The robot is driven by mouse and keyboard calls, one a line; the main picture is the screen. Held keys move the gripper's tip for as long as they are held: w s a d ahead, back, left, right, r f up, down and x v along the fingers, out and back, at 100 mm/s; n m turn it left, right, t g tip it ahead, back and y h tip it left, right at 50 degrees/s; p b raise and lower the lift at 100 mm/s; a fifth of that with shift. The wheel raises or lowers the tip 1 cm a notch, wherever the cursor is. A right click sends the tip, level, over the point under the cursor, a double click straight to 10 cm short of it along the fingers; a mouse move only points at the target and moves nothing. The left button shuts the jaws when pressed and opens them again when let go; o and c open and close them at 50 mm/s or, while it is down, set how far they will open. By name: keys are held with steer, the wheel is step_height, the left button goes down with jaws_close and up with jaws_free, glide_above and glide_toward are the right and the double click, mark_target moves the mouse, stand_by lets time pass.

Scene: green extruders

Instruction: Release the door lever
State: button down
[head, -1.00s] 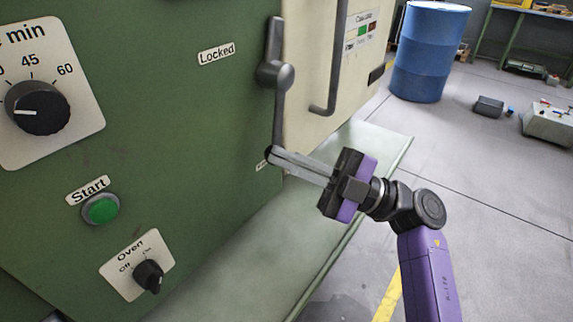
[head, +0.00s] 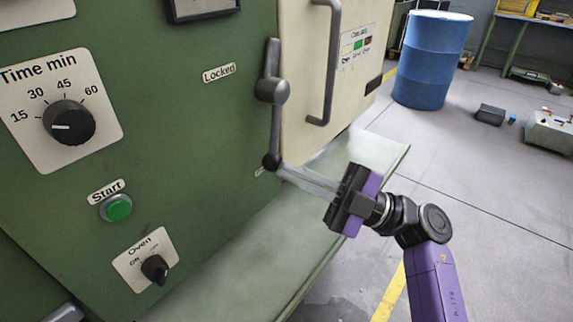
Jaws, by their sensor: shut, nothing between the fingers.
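The door lever (head: 272,91) is a grey handle on a round hub at the right edge of the green machine front. Its long arm points down and ends in a dark ball knob (head: 271,161). A "Locked" label (head: 219,73) is to the left of the hub. My gripper (head: 281,171) reaches in from the right, its fingers shut and empty. The fingertips are just right of and below the knob; I cannot tell whether they touch it. A small label beside the knob is partly hidden by the fingers.
A cream door with a grey bar handle (head: 325,70) is right of the lever. A pale green ledge (head: 230,270) runs below. The timer dial (head: 69,122), start button (head: 118,208) and oven knob (head: 155,269) are left. A blue barrel (head: 432,60) stands behind on open floor.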

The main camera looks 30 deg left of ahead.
steer(key=v, duration=0.7)
steer(key=shift+s, duration=0.15)
